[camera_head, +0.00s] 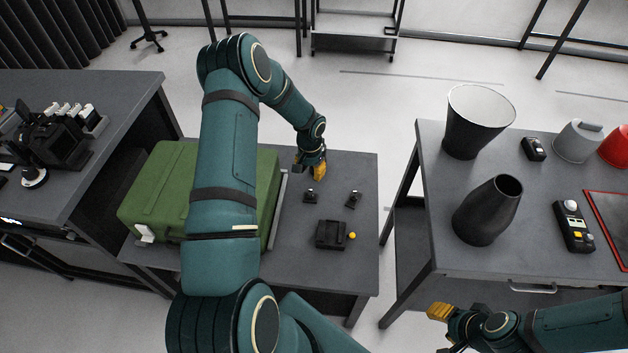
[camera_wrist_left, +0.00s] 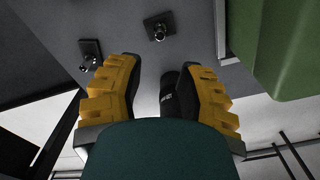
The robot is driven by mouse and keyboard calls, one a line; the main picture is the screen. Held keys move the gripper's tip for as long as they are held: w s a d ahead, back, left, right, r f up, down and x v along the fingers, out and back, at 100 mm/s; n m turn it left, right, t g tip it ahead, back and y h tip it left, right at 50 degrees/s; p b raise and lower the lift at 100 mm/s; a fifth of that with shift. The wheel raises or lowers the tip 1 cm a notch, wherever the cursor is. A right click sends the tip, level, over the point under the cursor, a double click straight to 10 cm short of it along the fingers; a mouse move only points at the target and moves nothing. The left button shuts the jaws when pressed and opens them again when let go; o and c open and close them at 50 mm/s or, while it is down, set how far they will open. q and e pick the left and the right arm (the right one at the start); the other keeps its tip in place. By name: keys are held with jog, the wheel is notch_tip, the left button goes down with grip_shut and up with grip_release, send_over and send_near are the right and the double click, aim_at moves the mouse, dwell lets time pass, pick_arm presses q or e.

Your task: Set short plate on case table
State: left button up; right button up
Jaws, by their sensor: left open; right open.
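My left gripper (camera_head: 312,168) is open over the far edge of the case table (camera_head: 365,255), beyond two small black plates with short posts. One plate (camera_head: 310,196) is nearer the case; the other plate (camera_head: 353,199) is to its right. In the left wrist view they are a plate (camera_wrist_left: 160,27) and a plate (camera_wrist_left: 89,53), both beyond the open yellow fingers (camera_wrist_left: 150,95). I cannot tell which is the short plate. A dark piece with white lettering shows beside the right finger; I cannot tell what it is. My right gripper (camera_head: 440,312) is open, low at the right.
A green case (camera_head: 160,190) fills the table's left side, partly hidden by my left arm. A black block (camera_head: 331,234) and a yellow ball (camera_head: 352,236) are nearer me. The right table holds a dark vase (camera_head: 487,212) and a bin (camera_head: 475,125).

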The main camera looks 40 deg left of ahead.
pick_arm(q)
jog(key=s+d+h, duration=0.2)
jog(key=d, duration=1)
jog(key=s+d+r+t+h, duration=0.1)
jog(key=s+d, duration=0.6)
jog(key=d, duration=0.3)
jog(key=s+d, duration=0.7)
jog(key=d, duration=0.3)
jog(key=shift+s+r+n+t+h, duration=0.4)
jog(key=shift+a, duration=0.1)
